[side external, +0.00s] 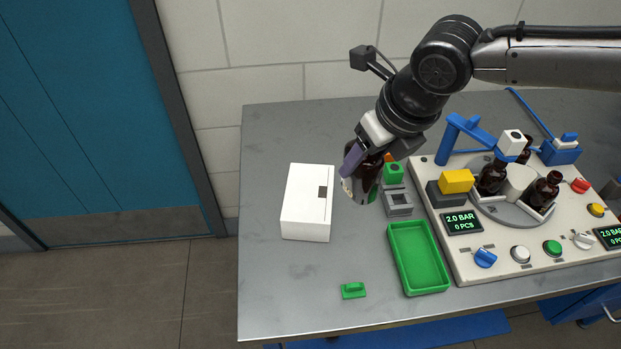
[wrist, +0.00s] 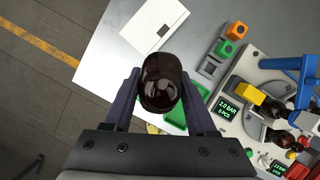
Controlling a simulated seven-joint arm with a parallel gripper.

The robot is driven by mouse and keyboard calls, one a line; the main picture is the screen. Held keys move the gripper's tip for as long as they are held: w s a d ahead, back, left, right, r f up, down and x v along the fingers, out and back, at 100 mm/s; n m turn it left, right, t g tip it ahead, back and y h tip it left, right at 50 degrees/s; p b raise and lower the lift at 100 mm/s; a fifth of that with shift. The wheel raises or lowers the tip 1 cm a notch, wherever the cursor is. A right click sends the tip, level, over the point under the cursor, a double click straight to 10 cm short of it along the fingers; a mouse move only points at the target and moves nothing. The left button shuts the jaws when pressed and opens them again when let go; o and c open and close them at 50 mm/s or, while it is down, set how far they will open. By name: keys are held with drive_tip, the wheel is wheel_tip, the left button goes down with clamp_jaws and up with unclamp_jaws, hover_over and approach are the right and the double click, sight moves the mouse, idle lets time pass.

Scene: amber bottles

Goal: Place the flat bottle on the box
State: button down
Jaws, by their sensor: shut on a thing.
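My gripper (side external: 355,172) is shut on a dark amber bottle (side external: 366,178) and holds it in the air just right of the white box. In the wrist view the bottle (wrist: 160,82) sits between the two fingers of my gripper (wrist: 158,98), seen end-on. The white box (side external: 304,205) lies on the table with a dark patch on its top. It also shows in the wrist view (wrist: 150,22), beyond the bottle and apart from it. Part of the held bottle is hidden by a finger in the side view.
A green tray (side external: 446,288) lies right of the box, with a small green piece (side external: 353,290) in front. Grey and green blocks (side external: 397,202) stand behind the tray. A machine panel (side external: 490,268) with a turntable and more amber bottles (side external: 545,190) fills the right. The table's left side is clear.

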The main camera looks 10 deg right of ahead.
drive_tip(key=shift+w+a+f, duration=1.15)
drive_tip(key=shift+w+f, duration=0.15)
drive_tip(key=shift+f, duration=0.6)
drive_tip(key=shift+w+a+f, duration=1.2)
drive_tip(key=shift+w+f, duration=0.1)
drive_tip(key=shift+f, duration=0.55)
drive_tip(key=shift+w+a+f, duration=1.15)
drive_tip(key=shift+w+f, duration=0.15)
drive_tip(key=shift+f, duration=0.6)
drive_tip(key=shift+f, duration=0.15)
drive_tip(key=shift+c, duration=1)
unclamp_jaws()
drive_tip(key=shift+f, duration=0.1)
